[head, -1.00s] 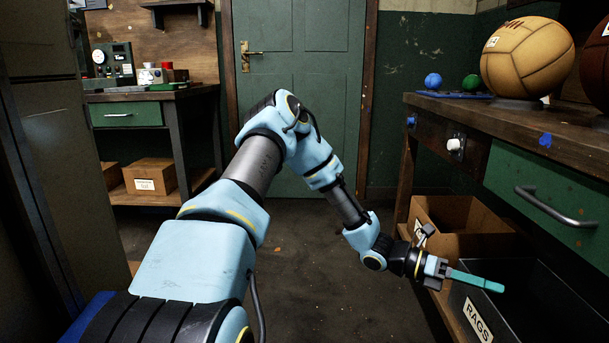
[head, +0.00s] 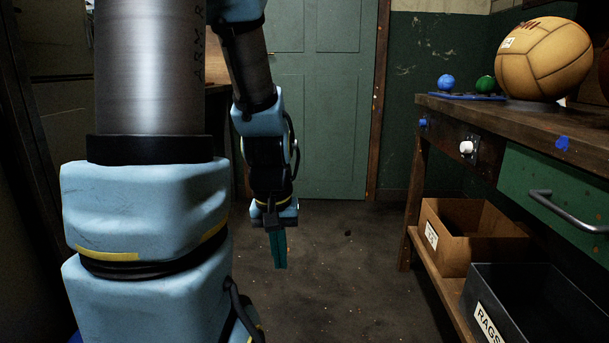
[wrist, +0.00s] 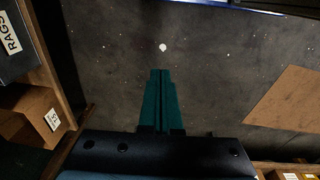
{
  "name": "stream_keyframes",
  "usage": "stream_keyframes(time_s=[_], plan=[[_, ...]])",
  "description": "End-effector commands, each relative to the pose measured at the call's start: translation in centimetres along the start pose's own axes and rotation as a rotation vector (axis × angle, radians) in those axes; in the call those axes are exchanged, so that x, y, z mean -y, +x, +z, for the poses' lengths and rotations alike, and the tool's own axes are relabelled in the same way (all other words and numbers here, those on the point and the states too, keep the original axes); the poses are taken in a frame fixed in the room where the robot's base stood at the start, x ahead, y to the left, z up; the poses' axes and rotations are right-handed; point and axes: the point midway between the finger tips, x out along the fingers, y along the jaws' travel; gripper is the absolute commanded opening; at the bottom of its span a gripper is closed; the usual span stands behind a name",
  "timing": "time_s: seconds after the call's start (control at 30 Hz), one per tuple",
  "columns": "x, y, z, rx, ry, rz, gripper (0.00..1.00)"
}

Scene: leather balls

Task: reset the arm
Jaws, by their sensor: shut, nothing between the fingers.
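My gripper (head: 279,250) hangs straight down over the dark floor in the middle of the head view. Its teal fingers are shut with nothing between them. In the wrist view the closed fingers (wrist: 158,100) point over bare floor. My blue and grey arm rises at the left of the head view and bends down to the gripper. The arm hides much of the left side of the room.
A wooden workbench (head: 430,104) at right holds a tan leather ball (head: 545,62), a blue ball (head: 446,83) and a green ball (head: 486,84). Below are a cardboard box (head: 470,250) and a black RAGS bin (head: 540,300). A green door (head: 335,120) stands behind. The floor is free.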

Motion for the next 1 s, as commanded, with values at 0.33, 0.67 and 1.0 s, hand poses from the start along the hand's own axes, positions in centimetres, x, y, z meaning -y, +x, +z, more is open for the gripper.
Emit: stream_keyframes(time_s=[0.33, 0.67, 1.0], plan=[[1.6, -6.7, -0.4, -0.063, 0.086, -0.036, 0.00], [1.2, -16.1, -1.1, -0.062, 0.084, -0.035, 0.00], [0.7, -26.6, -1.9, -0.062, 0.083, -0.035, 0.00]])
